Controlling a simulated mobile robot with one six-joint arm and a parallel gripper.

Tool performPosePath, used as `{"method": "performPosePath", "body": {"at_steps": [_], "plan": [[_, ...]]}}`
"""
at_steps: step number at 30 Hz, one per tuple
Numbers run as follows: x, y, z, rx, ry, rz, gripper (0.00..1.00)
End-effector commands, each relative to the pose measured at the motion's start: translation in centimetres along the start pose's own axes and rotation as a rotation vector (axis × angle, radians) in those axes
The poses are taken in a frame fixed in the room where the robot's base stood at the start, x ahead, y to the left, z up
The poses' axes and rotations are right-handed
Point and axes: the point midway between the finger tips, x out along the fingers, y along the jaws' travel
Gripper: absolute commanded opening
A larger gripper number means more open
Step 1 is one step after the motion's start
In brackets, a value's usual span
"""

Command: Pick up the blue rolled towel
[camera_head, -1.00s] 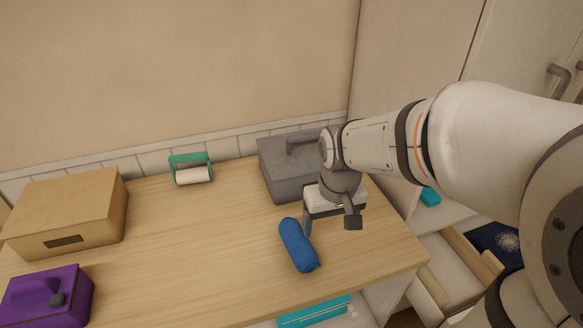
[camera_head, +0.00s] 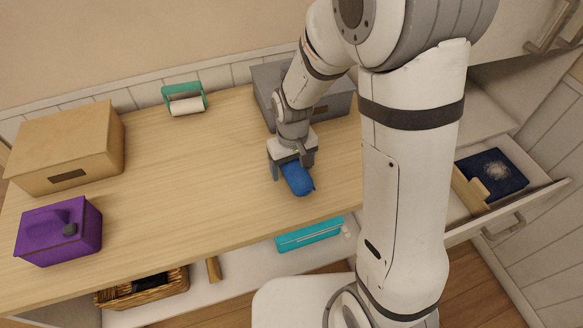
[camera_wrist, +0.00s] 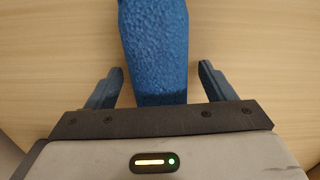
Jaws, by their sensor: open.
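The blue rolled towel (camera_head: 298,180) lies on the wooden tabletop near its front edge, partly hidden under my gripper in the head view. My gripper (camera_head: 293,175) is over the towel's far end, pointing down. In the wrist view the towel (camera_wrist: 155,50) runs from the top of the picture down between the two fingers. My gripper (camera_wrist: 161,80) is open there, with one finger on each side of the towel. A gap of bare wood shows between each finger and the towel. The towel's near part is hidden by the gripper body.
A grey box (camera_head: 335,105) stands close behind my arm. A tan box (camera_head: 70,145), a purple box (camera_head: 60,230) and a green-framed roll holder (camera_head: 185,100) stand further left. A teal box (camera_head: 308,234) and a wicker basket (camera_head: 140,290) are on the shelf below. An open drawer (camera_head: 510,210) is at right.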

Motion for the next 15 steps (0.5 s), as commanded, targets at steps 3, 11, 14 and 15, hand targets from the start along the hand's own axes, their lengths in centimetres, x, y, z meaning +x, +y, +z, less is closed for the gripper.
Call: {"method": "performPosePath", "body": {"at_steps": [3,11,14,15], "plan": [[0.58,0.02,0.03,0.001,0.0,0.0,0.76],[0.57,0.04,0.02,0.001,0.001,0.0,0.71],[0.56,0.05,0.02,0.001,0.001,0.0,0.62],[0.55,0.05,0.02,0.001,0.001,0.0,0.59]]}}
